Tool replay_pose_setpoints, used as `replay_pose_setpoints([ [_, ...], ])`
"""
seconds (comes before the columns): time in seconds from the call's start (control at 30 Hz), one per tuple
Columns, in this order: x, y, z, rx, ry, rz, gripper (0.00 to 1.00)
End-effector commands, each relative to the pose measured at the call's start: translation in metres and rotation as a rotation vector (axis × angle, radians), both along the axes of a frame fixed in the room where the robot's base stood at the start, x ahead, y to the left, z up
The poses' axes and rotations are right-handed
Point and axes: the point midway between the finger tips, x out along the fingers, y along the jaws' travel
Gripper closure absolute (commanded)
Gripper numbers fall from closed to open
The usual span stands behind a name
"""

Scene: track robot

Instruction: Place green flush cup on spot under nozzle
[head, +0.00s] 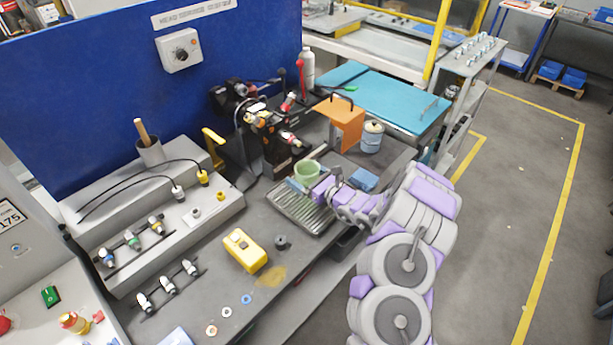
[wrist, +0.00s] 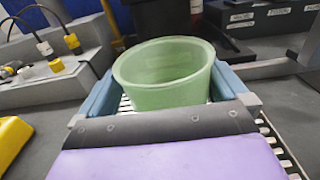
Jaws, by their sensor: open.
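The green flush cup (head: 307,170) stands upright on a ribbed metal drip tray (head: 306,210) on the bench. In the wrist view the cup (wrist: 168,75) is large and sits between the two blue fingers of my gripper (wrist: 165,95). The fingers are open around it, with a gap visible at the left; contact on the right cannot be told. In the head view my gripper (head: 315,180) reaches the cup from the right. The nozzle assembly (head: 268,125), with dark body and orange and red fittings, rises behind the cup. The exact spot under the nozzle is not clear.
A yellow box (head: 245,251) and a dark knob (head: 282,242) lie left of the tray. A blue sponge-like block (head: 363,179), an orange panel (head: 340,123) and a blue-white tin (head: 372,137) stand behind and right. A grey connector block (head: 165,225) is at left.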

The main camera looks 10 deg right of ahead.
Motion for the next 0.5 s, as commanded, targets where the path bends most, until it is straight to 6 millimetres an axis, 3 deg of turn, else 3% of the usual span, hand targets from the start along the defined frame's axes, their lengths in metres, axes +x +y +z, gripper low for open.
replay_pose_setpoints([
  [0.23,-0.015,-0.015,0.002,0.002,0.001,-0.005,0.00],
  [0.5,-0.060,-0.048,0.002,0.003,0.002,-0.008,0.00],
])
